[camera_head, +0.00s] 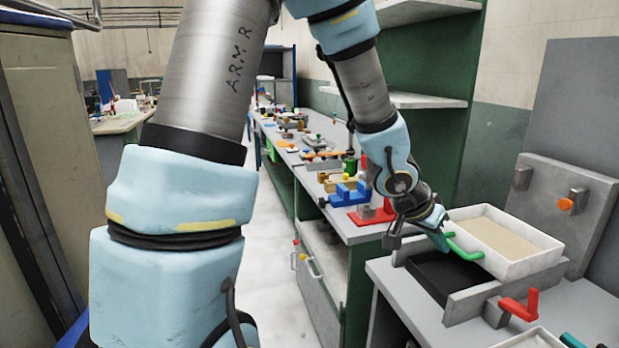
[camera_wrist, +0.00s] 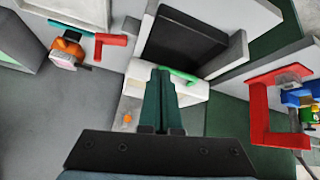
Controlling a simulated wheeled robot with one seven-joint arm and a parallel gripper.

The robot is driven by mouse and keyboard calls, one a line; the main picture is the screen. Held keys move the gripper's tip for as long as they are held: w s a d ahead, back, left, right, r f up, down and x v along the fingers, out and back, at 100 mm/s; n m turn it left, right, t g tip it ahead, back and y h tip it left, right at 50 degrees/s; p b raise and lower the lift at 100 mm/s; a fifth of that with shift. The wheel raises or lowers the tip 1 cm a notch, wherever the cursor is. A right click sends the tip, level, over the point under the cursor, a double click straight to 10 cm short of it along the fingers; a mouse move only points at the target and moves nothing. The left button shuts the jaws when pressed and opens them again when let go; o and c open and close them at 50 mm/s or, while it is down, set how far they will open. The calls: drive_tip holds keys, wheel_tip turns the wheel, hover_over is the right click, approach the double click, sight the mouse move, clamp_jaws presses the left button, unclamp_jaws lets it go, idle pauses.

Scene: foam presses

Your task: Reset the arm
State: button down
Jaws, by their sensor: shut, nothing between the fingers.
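My gripper (camera_head: 438,238) is at the end of my bent arm, over the right-hand bench. In the wrist view its dark green fingers (camera_wrist: 161,78) are together with nothing between them. The fingertips are close to the green handle (camera_head: 464,251) of a white tray (camera_head: 543,262) with a beige filling. The handle also shows beside the fingertips in the wrist view (camera_wrist: 180,74); I cannot tell if they touch. The fingers hide part of the tray there.
A dark press bed (camera_head: 440,276) lies beside the tray, with a red handle (camera_head: 520,306) at the bench front. A grey upright plate (camera_head: 570,190) stands behind. A red bracket (camera_head: 374,215) and a blue block (camera_head: 345,193) sit on the farther bench. The aisle floor (camera_head: 275,240) is clear.

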drive_tip(key=w+a+f+n+t+y, duration=0.1)
drive_tip(key=w+a+n+y, duration=0.15)
drive_tip(key=a, duration=0.35)
drive_tip(key=w+a+n+t+y, duration=0.1)
drive_tip(key=w+a, duration=0.2)
drive_tip(key=a, duration=0.3)
drive_tip(key=s+a+n+g+y, duration=0.1)
drive_tip(key=s+a+n, duration=0.2)
drive_tip(key=a, duration=0.8)
drive_tip(key=s+a+n+g+y+b, duration=0.1)
drive_tip(key=s+a+n+g+y, duration=0.1)
drive_tip(key=a, duration=0.9)
drive_tip(key=shift+s+a+f+n, duration=0.4)
drive_tip(key=shift+s+n, duration=0.2)
drive_tip(key=shift+n, duration=0.45)
drive_tip(key=shift+y, duration=0.25)
